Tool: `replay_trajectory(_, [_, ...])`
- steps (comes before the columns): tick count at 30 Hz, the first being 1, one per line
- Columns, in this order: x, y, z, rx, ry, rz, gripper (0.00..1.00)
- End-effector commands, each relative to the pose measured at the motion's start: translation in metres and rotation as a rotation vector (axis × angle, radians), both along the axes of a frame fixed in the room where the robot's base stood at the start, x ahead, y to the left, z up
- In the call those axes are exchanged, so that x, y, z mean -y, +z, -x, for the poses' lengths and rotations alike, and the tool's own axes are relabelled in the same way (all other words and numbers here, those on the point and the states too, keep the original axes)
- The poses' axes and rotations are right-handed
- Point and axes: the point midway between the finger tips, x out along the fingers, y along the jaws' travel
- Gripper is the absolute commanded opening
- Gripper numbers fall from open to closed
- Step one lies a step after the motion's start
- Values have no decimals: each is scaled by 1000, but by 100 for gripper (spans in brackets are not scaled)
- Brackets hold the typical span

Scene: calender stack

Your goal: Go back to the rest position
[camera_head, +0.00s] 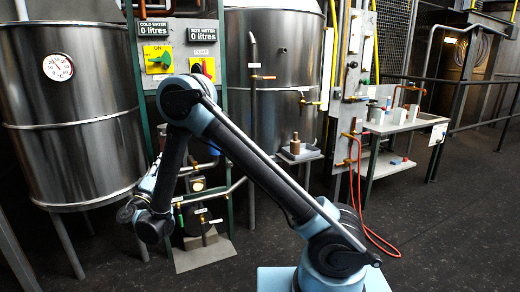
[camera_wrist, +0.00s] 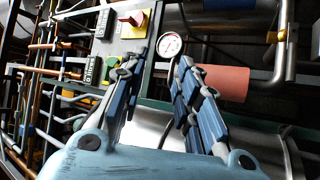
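My gripper (camera_wrist: 162,58) shows in the wrist view with its two blue and grey fingers spread apart and nothing between them. Beyond the fingertips are a white dial gauge (camera_wrist: 171,44) and a yellow switch plate (camera_wrist: 138,22) with a red knob. In the head view my arm is bent, with its elbow raised in front of the control panel and its wrist low at the left. The gripper's fingers cannot be made out there.
A steel tank with a thermometer (camera_head: 58,67) stands at the left, and another tank (camera_head: 275,60) behind my arm. The panel has a green switch (camera_head: 158,60) and a red switch (camera_head: 203,68). A side table (camera_head: 400,126) with containers stands at the right. Dark floor at right front is clear.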

Motion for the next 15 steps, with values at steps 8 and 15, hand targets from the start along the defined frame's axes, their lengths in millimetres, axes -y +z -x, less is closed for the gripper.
replay_trajectory(8, [77, 31, -69, -175, -119, -25, 30])
replay_trajectory(15, [162, 50, -114, -350, -225, -68, 30])
